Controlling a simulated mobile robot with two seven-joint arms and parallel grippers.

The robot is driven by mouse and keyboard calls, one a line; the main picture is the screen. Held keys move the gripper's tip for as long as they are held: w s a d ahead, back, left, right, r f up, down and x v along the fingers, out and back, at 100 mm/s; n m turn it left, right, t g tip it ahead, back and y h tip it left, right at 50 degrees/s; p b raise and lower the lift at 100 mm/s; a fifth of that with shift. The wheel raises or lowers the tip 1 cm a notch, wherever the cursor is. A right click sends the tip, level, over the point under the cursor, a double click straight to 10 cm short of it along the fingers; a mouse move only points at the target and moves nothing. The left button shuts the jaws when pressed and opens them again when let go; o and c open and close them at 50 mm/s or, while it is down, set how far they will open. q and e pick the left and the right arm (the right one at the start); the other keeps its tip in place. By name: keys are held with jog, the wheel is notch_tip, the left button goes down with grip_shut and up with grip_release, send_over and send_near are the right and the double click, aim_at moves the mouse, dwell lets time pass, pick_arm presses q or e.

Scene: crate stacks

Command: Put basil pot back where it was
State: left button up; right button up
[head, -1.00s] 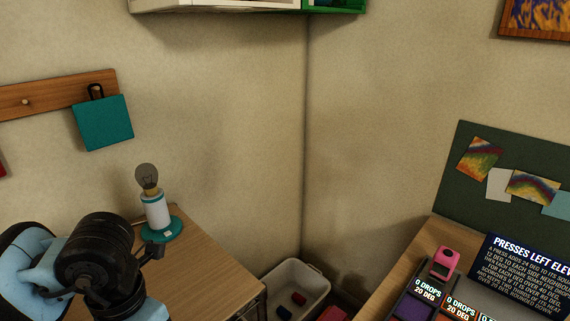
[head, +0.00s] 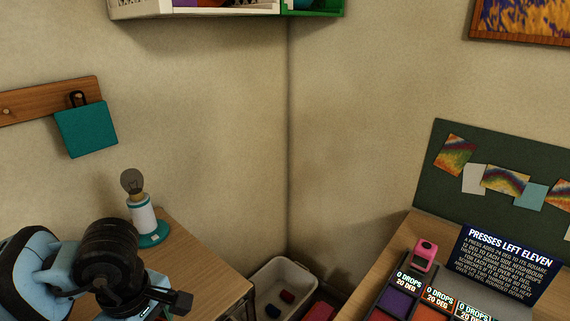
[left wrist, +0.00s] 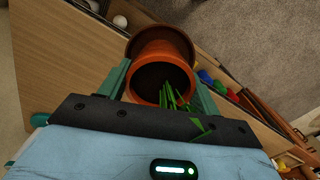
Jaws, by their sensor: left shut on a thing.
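The basil pot (left wrist: 163,76) is an orange terracotta pot with dark soil and green leaves, seen from above in the left wrist view. My left gripper (left wrist: 162,86) is shut on it, with a teal finger on each side. A brown, round-rimmed thing (left wrist: 178,35) shows just beyond the pot. I cannot tell whether they touch. In the head view my left arm is at the lower left by the wooden table, and the pot is not visible there. My right gripper is in neither view.
A bulb lamp (head: 143,214) stands on the wooden table (head: 190,250). A white bin (head: 270,277) with a few blocks is in the corner. At right are a pink device (head: 424,254), colored squares and a sign (head: 512,262). A teal square (head: 86,129) hangs from a peg rail.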

pick_arm(q)
jog(key=m, duration=0.4)
jog(key=shift+w+d+m, duration=0.1)
jog(key=shift+w+m, duration=0.15)
jog(key=shift+m, duration=0.15)
jog(key=m, duration=0.3)
jog(key=shift+w+f, duration=0.1)
jog(key=shift+w, duration=0.05)
jog(key=m, duration=0.4)
jog(key=shift+w+d+f+p, duration=0.1)
jog(key=shift+w+f+p, duration=0.1)
jog(key=shift+p, duration=0.2)
jog(key=shift+w+m, duration=0.1)
jog(key=shift+m, duration=1)
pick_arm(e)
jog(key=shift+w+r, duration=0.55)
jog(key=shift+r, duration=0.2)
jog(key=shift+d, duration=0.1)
